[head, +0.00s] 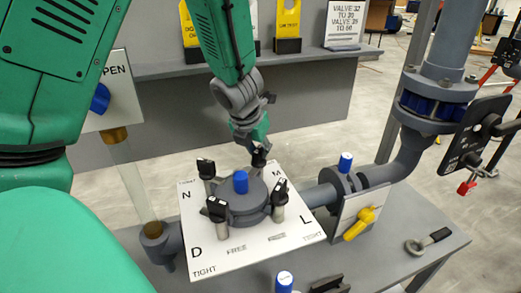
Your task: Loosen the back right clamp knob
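The filter press has a round grey lid with a blue knob (240,181) on top, set on a white plate (290,235) lettered N, M, D and L. Black clamp knobs stand around the lid. The back right clamp knob (259,156), on the M side, is partly hidden by my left gripper (256,143). This gripper comes down from above with its fingertips at the knob's top. I cannot tell whether the fingers are shut on it. The other knobs are at back left (206,169), front left (217,209) and front right (280,191). My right gripper is out of view.
A grey pipe with a yellow-handled valve (361,222) runs right of the press. A clear tube (135,180) stands at left. A grey shelf (170,70) with signs is behind.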

